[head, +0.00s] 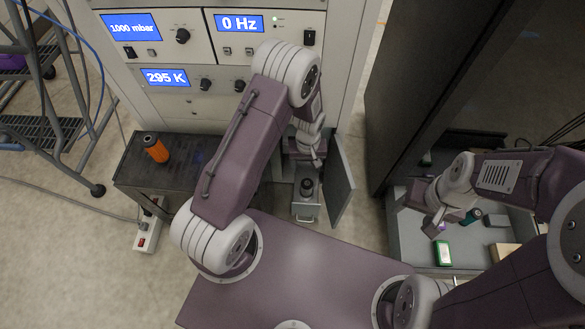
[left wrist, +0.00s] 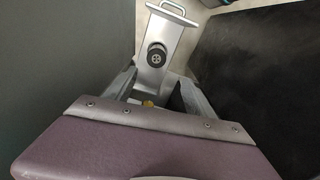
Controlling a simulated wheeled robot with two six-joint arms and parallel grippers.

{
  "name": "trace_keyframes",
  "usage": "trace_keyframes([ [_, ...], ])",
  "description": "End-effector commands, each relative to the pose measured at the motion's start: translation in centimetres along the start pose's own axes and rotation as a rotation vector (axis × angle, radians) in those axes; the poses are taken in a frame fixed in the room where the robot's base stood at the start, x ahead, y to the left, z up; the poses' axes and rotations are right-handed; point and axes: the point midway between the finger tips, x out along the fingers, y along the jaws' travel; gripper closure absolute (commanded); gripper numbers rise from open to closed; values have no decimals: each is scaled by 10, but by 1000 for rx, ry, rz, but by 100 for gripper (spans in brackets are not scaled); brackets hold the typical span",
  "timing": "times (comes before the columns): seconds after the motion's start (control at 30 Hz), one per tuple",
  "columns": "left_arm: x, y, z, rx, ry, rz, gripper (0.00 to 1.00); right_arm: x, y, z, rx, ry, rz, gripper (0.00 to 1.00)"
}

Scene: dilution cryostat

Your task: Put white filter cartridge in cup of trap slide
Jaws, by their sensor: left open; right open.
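The trap slide (head: 305,209) is pulled out below the instrument rack; it also shows in the left wrist view (left wrist: 150,78). In its cup (head: 307,187) I see a dark round top with small holes (left wrist: 157,56); I cannot tell whether this is a cartridge or the cup's own inside. My left gripper (head: 309,158) is open, above and behind the cup, with its fingers apart and nothing held between them. My right gripper (head: 437,214) is open over the grey tray at the right. I cannot make out a white filter cartridge.
An open door panel (head: 339,186) stands right of the slide. A dark bench (head: 128,172) with an orange cylinder (head: 156,148) is at the left. The grey tray (head: 410,240) holds a green-and-white box (head: 442,253), a teal item (head: 471,216) and a tan block (head: 504,252).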

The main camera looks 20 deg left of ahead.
Motion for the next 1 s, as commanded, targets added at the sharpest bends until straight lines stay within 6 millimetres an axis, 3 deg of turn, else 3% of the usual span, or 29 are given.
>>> trace_keyframes([
  [0.03, -30, -7, 0, 32, 15, 10, 36, 0, 0, 0, 0, 0, 0, 37],
  [0.2, -109, -40, 27, 175, 43, 23, 36, 0, 0, 0, 0, 0, 0, 37],
  [0.3, -142, -61, 50, 254, 60, 28, 36, 0, 0, 0, 0, 0, 0, 37],
  [0.4, -163, -78, 73, 317, 72, 30, 36, 0, 0, 0, 0, 0, 0, 37],
  [0.6, -177, -93, 95, 378, 83, 31, 36, 0, 0, 0, 0, 0, 0, 37],
  [1.0, -177, -93, 96, 381, 83, 31, 36, 0, 0, 0, 0, 0, 0, 37],
])
